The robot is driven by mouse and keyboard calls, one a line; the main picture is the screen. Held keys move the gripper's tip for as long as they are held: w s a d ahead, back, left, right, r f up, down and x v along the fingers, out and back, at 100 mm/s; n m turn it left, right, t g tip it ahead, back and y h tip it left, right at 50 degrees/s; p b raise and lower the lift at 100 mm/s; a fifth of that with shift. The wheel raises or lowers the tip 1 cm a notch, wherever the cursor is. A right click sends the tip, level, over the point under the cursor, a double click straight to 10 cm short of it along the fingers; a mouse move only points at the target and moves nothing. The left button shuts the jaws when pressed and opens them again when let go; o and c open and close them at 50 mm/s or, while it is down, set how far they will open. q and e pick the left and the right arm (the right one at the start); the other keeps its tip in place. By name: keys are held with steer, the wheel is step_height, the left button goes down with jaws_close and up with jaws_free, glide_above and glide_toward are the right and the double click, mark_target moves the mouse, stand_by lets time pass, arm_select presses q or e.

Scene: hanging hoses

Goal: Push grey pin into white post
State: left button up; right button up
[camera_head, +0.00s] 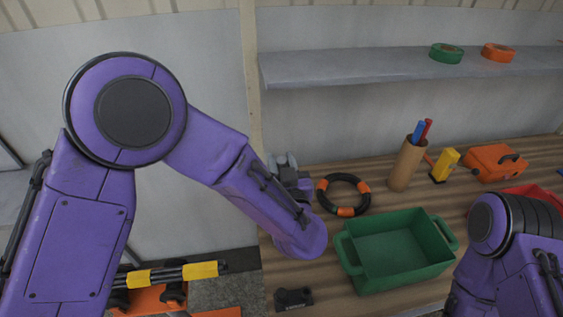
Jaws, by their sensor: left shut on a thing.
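My left arm reaches in from the left and bends down to the wooden bench. My left gripper (285,163) is at the bench's back left corner, close to the pale upright post (249,75) on the wall. It is shut; the grey pin in it is too small and too covered by my wrist to make out clearly. Whether the pin touches the post cannot be told. My right arm shows at the lower right, but its gripper is out of view.
A black and orange hose ring (343,194) lies on the bench (330,277) right of my left gripper. A green bin (352,264), a brown pen cup (405,166) and an orange case (492,162) stand further right. A grey shelf (370,67) hangs above.

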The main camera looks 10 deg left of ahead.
arm_select(q)
steer(key=shift+f+b, duration=1.6)
steer(key=shift+f, duration=0.85)
steer(key=o, duration=1.1)
steer(key=shift+r, duration=0.1)
steer(key=b+v, duration=0.3)
steer(key=v, duration=0.7)
steer(key=shift+s+d, duration=0.1)
steer(key=shift+s, duration=0.15)
